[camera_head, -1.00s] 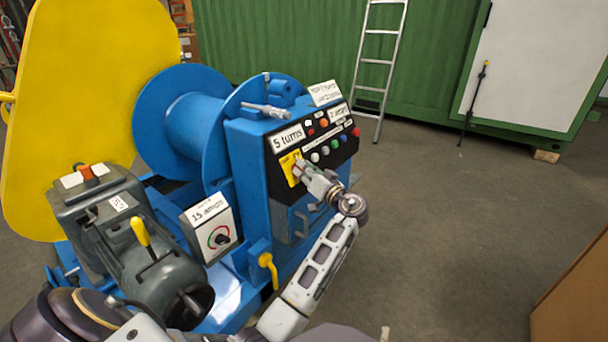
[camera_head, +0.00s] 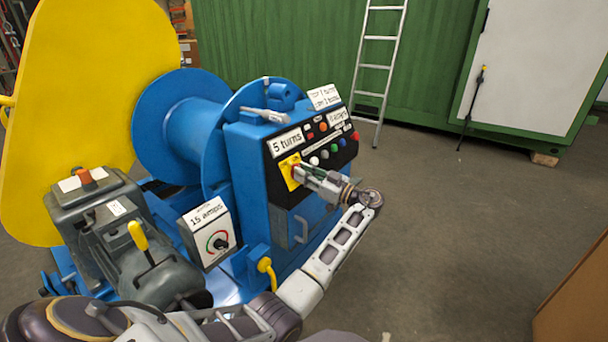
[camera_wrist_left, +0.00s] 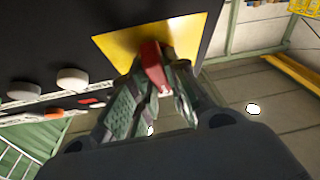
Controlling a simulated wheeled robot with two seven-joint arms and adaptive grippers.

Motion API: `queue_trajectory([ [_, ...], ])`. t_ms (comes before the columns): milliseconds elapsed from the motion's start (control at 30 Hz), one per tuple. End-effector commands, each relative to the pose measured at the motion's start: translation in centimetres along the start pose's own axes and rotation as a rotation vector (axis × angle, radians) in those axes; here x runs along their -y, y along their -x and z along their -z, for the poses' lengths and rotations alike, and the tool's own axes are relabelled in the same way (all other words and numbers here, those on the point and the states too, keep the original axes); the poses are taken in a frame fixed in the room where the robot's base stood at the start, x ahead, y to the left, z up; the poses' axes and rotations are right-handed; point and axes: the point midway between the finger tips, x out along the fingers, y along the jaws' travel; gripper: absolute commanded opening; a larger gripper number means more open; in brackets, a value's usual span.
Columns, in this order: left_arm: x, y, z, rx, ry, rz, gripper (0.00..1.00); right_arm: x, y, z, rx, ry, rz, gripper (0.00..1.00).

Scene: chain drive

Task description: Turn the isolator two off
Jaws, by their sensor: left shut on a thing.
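A yellow plate (camera_head: 289,170) with a red handle is mounted at the left end of the black control panel. The same yellow plate (camera_wrist_left: 182,32) and red handle (camera_wrist_left: 153,64) show large in the left wrist view. My left gripper (camera_head: 301,172) reaches the plate from the right. In the left wrist view its two fingers (camera_wrist_left: 157,88) are closed around the red handle, one on each side. In the head view the gripper covers most of the handle, so its exact angle is hard to read there. My right gripper is not in view.
The black panel (camera_head: 348,146) carries coloured buttons and lamps, beside a "5 turns" label (camera_head: 287,142). A "15 amps" box (camera_head: 208,232) with a dial stands lower left. A blue drum (camera_head: 178,125), a yellow guard (camera_head: 90,80) and a ladder (camera_head: 375,66) stand behind.

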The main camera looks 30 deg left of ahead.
Motion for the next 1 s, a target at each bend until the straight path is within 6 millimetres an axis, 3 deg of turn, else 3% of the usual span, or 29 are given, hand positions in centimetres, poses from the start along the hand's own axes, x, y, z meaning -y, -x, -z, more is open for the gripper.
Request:
queue_trajectory([
  [1000, -0.35, 0.00, 0.06, 0.002, 0.512, 0.363, 0.00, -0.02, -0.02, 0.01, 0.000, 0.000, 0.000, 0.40],
])
